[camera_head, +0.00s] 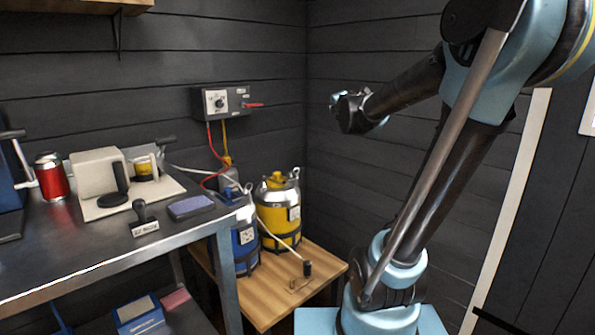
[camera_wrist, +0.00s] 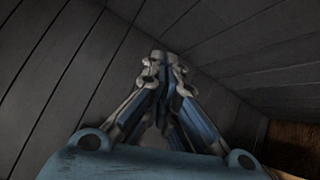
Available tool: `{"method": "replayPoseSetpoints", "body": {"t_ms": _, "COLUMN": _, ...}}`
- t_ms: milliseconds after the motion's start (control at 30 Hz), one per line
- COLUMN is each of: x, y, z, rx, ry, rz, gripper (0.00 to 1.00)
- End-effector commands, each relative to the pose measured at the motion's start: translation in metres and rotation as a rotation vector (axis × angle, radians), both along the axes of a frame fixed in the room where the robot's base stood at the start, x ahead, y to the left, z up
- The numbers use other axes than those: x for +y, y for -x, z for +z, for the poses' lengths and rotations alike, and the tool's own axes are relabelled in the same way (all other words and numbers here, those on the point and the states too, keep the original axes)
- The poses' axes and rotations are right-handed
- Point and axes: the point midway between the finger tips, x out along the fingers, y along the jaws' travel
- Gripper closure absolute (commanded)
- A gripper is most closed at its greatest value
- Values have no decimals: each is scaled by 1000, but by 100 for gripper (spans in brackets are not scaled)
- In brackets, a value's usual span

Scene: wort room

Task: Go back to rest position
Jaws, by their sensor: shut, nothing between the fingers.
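My gripper (camera_wrist: 163,62) is shut and empty in the wrist view, its fingertips together, with dark wall planks behind it. In the head view my gripper (camera_head: 338,103) is small and dark at the end of my arm. It is raised in front of the room's corner, to the right of the grey control box and above the level of the kegs. It touches nothing that I can see. My arm fills the right side of the head view.
A metal workbench (camera_head: 60,262) on the left holds a red can (camera_head: 51,178), a stamp (camera_head: 143,216) and an ink pad (camera_head: 191,207). A yellow keg (camera_head: 278,213) and a blue keg (camera_head: 244,245) stand on a low wooden table (camera_head: 262,303). A control box (camera_head: 222,103) hangs on the wall.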

Motion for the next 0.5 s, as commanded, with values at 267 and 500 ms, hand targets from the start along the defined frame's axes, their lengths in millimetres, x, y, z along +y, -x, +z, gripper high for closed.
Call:
{"method": "replayPoseSetpoints", "body": {"t_ms": 267, "x": -97, "y": 100, "z": -98, "rx": 189, "ry": -588, "rz": -432, "gripper": 100}}
{"method": "replayPoseSetpoints", "body": {"t_ms": 500, "x": -117, "y": 202, "z": -203, "rx": 390, "ry": -1003, "rz": -764, "gripper": 100}}
